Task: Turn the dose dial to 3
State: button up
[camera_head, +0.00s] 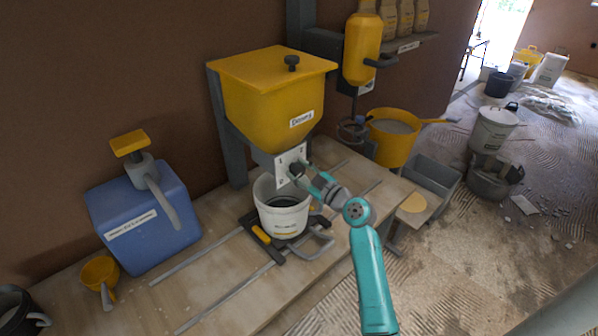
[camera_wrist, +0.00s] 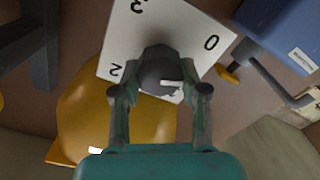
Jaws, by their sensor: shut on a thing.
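The dose dial is a dark grey knob (camera_wrist: 160,68) on a white square plate (camera_wrist: 185,25). The plate, marked 3, 0 and 2 in the wrist view, also shows in the head view (camera_head: 283,163) under the yellow hopper (camera_head: 270,98). A short white mark on the knob points right in the wrist view, below the 0 and away from the 3. The plate's lower right part is hidden by a finger. My gripper (camera_head: 303,174) is shut on the knob, one finger on each side in the wrist view (camera_wrist: 158,92).
A white bucket (camera_head: 281,222) stands directly below the dial on a dark stand. A blue container (camera_head: 147,220) with a pump is to the left, a yellow scoop (camera_head: 100,270) before it. A yellow tub (camera_head: 391,140) is behind right. The bench front is mostly clear.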

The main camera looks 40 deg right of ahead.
jog(key=m, duration=0.6)
jog(key=shift+d, duration=0.15)
jog(key=m, duration=0.6)
jog(key=shift+d+m, duration=0.15)
jog(key=shift+m, duration=0.25)
jog(key=m, duration=0.6)
jog(key=shift+d+f, duration=0.1)
jog(key=shift+f, duration=0.1)
jog(key=m, duration=0.5)
jog(key=shift+f+m, duration=0.15)
jog(key=shift+m, duration=0.25)
jog(key=m, duration=0.5)
jog(key=shift+f, duration=0.15)
jog(key=m, duration=0.6)
jog(key=shift+f+m, duration=0.1)
jog(key=shift+m, duration=0.3)
jog(key=m, duration=0.6)
jog(key=shift+a+f, duration=0.1)
jog(key=shift+a, duration=0.2)
jog(key=m, duration=0.6)
jog(key=shift+a, duration=0.15)
jog(key=shift+m, duration=0.3)
